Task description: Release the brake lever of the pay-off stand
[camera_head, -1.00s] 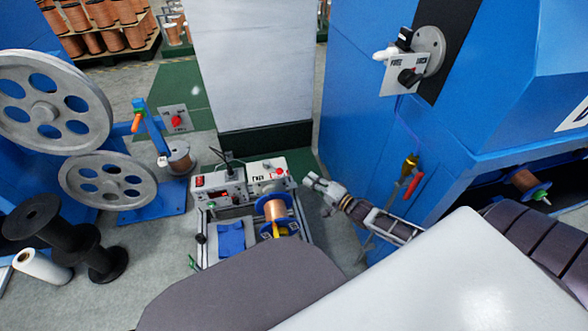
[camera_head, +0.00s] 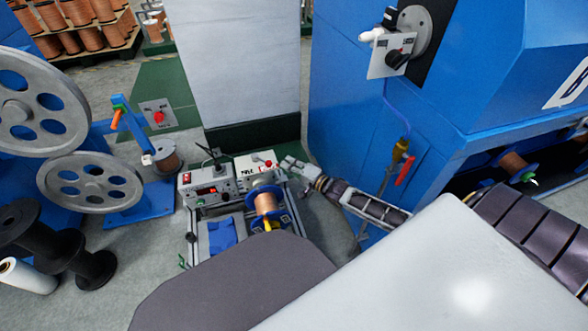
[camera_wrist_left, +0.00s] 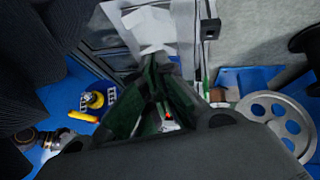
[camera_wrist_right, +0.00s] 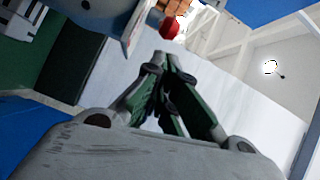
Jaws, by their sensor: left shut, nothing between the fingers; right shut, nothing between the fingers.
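In the head view a blue stand (camera_head: 150,195) at left carries a small copper spool (camera_head: 165,157) and an arm with an orange handle (camera_head: 117,118). I cannot tell for sure which part is the brake lever. My right gripper (camera_head: 288,164) is at the right edge of the grey control box (camera_head: 217,184), close to its red knob (camera_head: 268,163).
Grey pulley wheels (camera_head: 90,182) and black reels (camera_head: 65,250) stand at left. A copper spool (camera_head: 265,204) sits in front of the control box. A blue machine (camera_head: 440,110) with a red handle (camera_head: 405,170) fills the right. A white cabinet (camera_head: 245,60) stands behind.

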